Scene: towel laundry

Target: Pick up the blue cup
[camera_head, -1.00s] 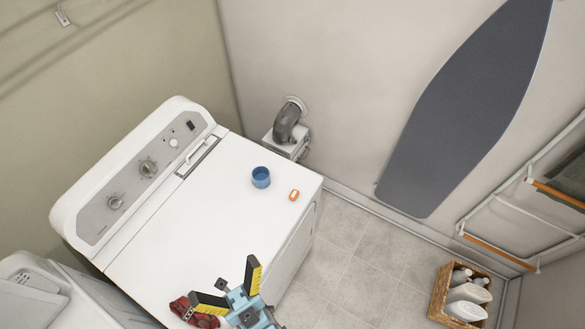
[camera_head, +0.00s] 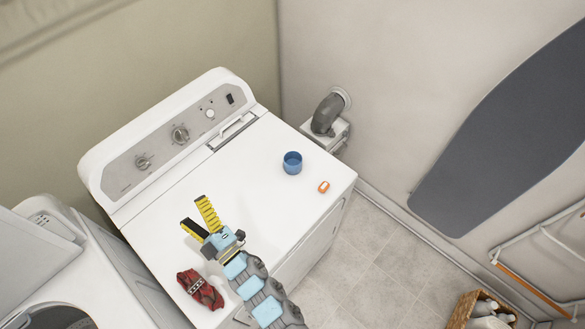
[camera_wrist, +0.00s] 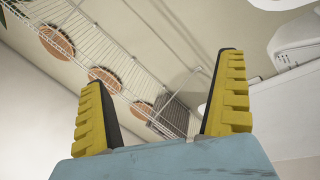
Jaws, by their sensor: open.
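The blue cup (camera_head: 292,163) stands upright on the white dryer top (camera_head: 240,178), near its back right part. My gripper (camera_head: 197,220) is over the front left part of the dryer top, apart from the cup and to its lower left. Its yellow and black fingers are spread with nothing between them. In the wrist view my gripper (camera_wrist: 165,120) also shows two parted yellow fingers. The cup does not show in the wrist view.
A small orange object (camera_head: 323,187) lies right of the cup. A dark red bundle (camera_head: 200,289) lies at the dryer's front left. The control panel (camera_head: 160,145) rises along the back. The wrist view shows a wire shelf (camera_wrist: 110,62). The dryer top around the cup is mostly clear.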

